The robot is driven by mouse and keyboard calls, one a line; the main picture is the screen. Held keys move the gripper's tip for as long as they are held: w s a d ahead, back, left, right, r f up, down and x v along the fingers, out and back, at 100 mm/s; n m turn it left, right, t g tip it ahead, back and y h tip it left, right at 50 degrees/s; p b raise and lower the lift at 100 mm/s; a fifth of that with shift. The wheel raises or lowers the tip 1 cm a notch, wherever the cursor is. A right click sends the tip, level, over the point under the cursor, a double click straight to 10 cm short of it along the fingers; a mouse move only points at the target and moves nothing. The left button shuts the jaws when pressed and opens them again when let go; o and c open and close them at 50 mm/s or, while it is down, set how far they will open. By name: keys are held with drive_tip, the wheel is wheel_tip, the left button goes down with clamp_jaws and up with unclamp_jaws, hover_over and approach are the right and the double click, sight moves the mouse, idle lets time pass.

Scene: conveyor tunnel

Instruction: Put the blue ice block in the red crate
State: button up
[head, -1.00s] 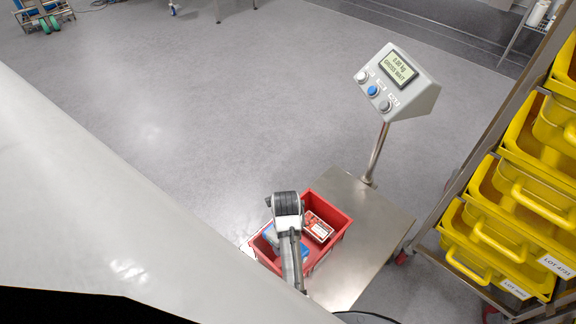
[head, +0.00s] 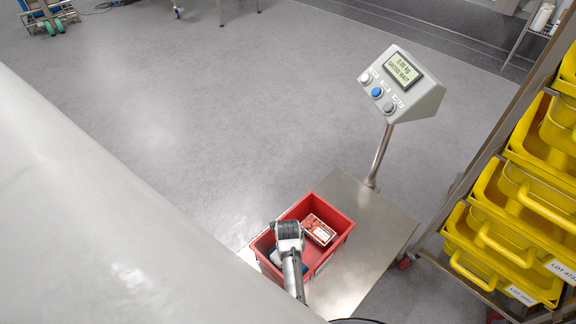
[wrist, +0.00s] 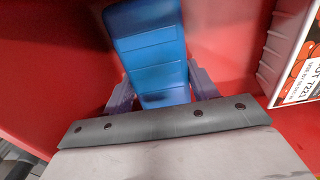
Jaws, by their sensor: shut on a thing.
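The blue ice block (wrist: 150,45) is held between the two fingers of my gripper (wrist: 162,88). In the head view only a small part of the block (head: 276,258) shows beside my wrist. The red crate (head: 328,256) stands on a steel platform. My gripper is over the crate's left part and reaches down into it. The crate's red inside surrounds the block in the wrist view. I cannot tell whether the block touches the crate floor.
A red and white labelled box (head: 319,230) lies in the crate, right of the block. The steel scale platform (head: 372,235) carries a display post (head: 380,158). Yellow tubs (head: 500,235) fill a rack at the right. A large pale surface (head: 90,210) covers the left. Open floor lies behind.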

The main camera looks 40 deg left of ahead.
drive_tip(key=shift+f, duration=0.1)
drive_tip(key=o, duration=1.1)
wheel_tip(320, 180, up, 12)
drive_tip(key=p, duration=0.1)
